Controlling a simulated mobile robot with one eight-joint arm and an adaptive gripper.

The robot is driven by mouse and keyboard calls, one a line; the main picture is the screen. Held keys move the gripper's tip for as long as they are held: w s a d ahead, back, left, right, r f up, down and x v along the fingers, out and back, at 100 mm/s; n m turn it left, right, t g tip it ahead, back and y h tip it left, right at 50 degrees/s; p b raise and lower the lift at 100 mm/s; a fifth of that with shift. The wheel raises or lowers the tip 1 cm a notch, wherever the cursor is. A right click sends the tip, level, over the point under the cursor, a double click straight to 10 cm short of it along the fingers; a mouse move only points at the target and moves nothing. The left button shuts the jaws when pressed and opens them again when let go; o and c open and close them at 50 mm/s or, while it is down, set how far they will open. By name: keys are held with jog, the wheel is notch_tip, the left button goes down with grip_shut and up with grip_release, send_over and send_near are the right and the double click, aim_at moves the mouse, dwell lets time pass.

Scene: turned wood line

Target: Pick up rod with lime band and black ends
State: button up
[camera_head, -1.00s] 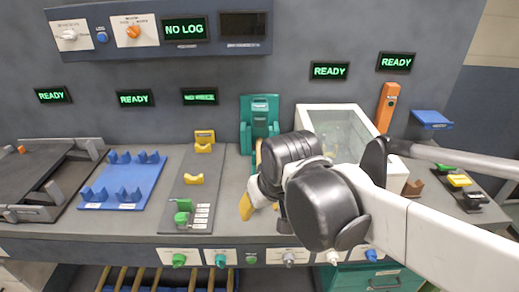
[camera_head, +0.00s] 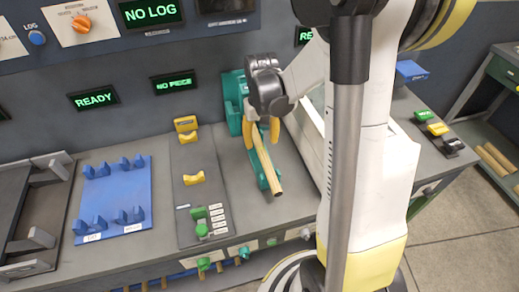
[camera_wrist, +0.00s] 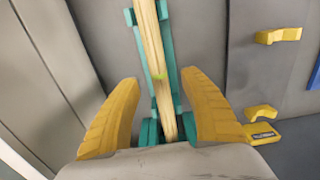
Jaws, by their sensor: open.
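A pale wooden rod (camera_head: 264,164) lies lengthwise in a teal cradle (camera_head: 233,122) on the bench. In the wrist view the rod (camera_wrist: 152,45) runs between my fingers, with a small lime mark (camera_wrist: 158,77) on it. Black ends cannot be made out; the far end leaves the wrist view and the near end is by my gripper's body. My gripper (camera_head: 262,132) is open, its yellow fingers on either side of the rod. In the wrist view a gap shows between each finger and the rod.
A grey plate with yellow rests (camera_head: 194,178) and green parts lies left of the cradle. A blue rack (camera_head: 118,195) is farther left. A clear-topped white box (camera_head: 305,135) stands close on the right. Green, yellow and black blocks (camera_head: 438,129) sit at the far right.

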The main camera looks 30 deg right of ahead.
aim_at(262, 148)
jog(key=f+b, duration=0.1)
jog(key=f, duration=0.1)
jog(key=f+b, duration=0.1)
jog(key=f, duration=0.2)
jog(key=shift+w+d+f, duration=0.15)
jog(key=shift+d+f, duration=0.05)
jog(key=shift+f, duration=0.15)
grip_shut()
